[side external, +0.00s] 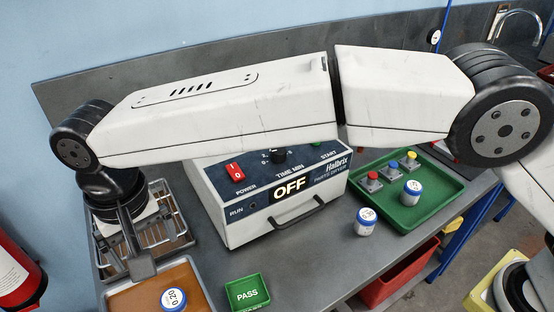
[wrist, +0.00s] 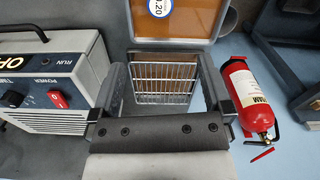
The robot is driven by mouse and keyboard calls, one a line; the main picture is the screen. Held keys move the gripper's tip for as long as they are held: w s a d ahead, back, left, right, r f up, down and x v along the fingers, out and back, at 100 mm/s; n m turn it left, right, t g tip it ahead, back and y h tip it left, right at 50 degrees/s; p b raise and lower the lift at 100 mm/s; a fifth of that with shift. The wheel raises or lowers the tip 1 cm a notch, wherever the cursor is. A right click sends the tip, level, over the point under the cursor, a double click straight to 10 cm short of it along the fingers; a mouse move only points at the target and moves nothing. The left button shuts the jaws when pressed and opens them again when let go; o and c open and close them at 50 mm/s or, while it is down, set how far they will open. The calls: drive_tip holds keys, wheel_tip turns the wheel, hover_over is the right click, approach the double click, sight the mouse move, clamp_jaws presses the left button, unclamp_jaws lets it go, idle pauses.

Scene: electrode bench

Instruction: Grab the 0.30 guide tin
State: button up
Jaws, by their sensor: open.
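A white tin with a blue rim marked 0.20 (side external: 173,299) sits on the brown-floored tray at the front left; it also shows at the top edge of the wrist view (wrist: 160,8). A second blue-and-white tin (side external: 364,222) stands on the bench just outside the green tray. A third such tin (side external: 411,192) stands inside that tray. The numbers on these two are too small to read, so I cannot tell which is 0.30. My gripper (side external: 128,266) is open and empty, pointing down over the wire rack beside the brown tray, far from both right-hand tins.
The parts dryer (side external: 285,205), reading OFF, stands mid-bench. The green tray (side external: 440,205) also holds red, yellow and blue-topped pieces. A small green PASS tray (side external: 248,291) is in front. The wire rack (wrist: 165,85) lies between my fingers' view. A fire extinguisher (wrist: 247,95) is near.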

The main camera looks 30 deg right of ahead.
drive_tip(key=w+d+f+m+g+y, duration=0.1)
drive_tip(key=w+d+m, duration=0.1)
drive_tip(key=d, duration=0.7)
drive_tip(key=w+d+f+m+g+y, duration=0.1)
drive_tip(key=w+d+m+g, duration=0.1)
drive_tip(key=d, duration=0.8)
drive_tip(key=w+d+f+m+g+y, duration=0.1)
drive_tip(key=w+d+m+g, duration=0.1)
drive_tip(key=d, duration=0.7)
drive_tip(key=shift+w+d+m, duration=0.35)
drive_tip(key=shift+w+m, duration=0.45)
drive_tip(key=shift+m, duration=0.1)
drive_tip(key=s+d+r+m+t+y, duration=0.1)
drive_tip(key=s+d+m+t+y, duration=0.35)
drive_tip(key=d, duration=0.75)
drive_tip(key=s+d+r+m+t+y, duration=0.1)
drive_tip(key=s+d+m+y, duration=0.6)
drive_tip(key=d, duration=0.6)
drive_tip(key=m+h, duration=0.1)
approach(372, 211)
drive_tip(key=shift+d+r, duration=0.1)
drive_tip(key=shift+d, duration=0.1)
drive_tip(key=shift+x, duration=3.45)
